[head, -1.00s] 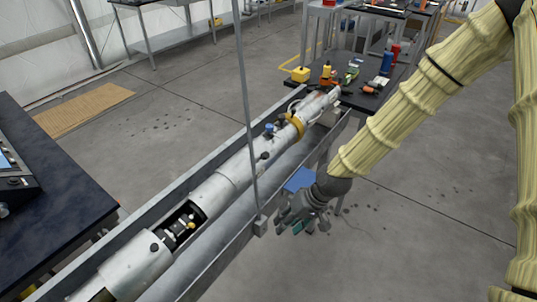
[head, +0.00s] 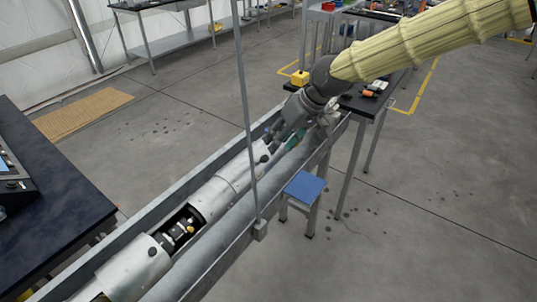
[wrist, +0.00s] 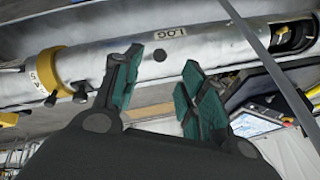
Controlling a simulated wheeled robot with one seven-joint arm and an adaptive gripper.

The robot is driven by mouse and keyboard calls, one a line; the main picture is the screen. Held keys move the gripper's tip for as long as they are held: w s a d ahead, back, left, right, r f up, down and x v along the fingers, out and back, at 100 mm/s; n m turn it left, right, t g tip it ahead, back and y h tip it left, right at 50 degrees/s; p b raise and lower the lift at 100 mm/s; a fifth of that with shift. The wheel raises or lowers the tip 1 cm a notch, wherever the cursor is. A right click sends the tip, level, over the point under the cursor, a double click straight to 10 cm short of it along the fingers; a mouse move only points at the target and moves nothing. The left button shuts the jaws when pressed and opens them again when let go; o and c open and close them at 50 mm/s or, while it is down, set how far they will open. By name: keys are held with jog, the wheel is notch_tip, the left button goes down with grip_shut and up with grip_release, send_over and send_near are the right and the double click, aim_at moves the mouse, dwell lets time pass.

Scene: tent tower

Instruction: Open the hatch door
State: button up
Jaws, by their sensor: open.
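A long silver tube (head: 222,195) lies in a grey metal trough. An open bay (head: 182,228) in it shows dark and brass parts inside; the bay also shows at the top right of the wrist view (wrist: 292,37). In the wrist view the tube (wrist: 205,45) carries a "LOG" label, a dark round knob (wrist: 160,55) and a yellow collar (wrist: 68,70). I cannot tell which part is the hatch door. My gripper (head: 285,140) is over the far part of the tube; its green-padded fingers (wrist: 158,85) are open, with nothing between them.
A thin vertical grey post (head: 246,110) stands beside the trough (head: 225,262). A dark table (head: 45,200) with a console is at the left. A blue-topped stool (head: 305,187) stands right of the trough. A dark table with small items (head: 368,103) is at the far end. Floor at the right is clear.

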aim_at(267, 158)
jog(key=shift+p+x, duration=0.7)
jog(key=shift+x, duration=3.15)
grip_shut()
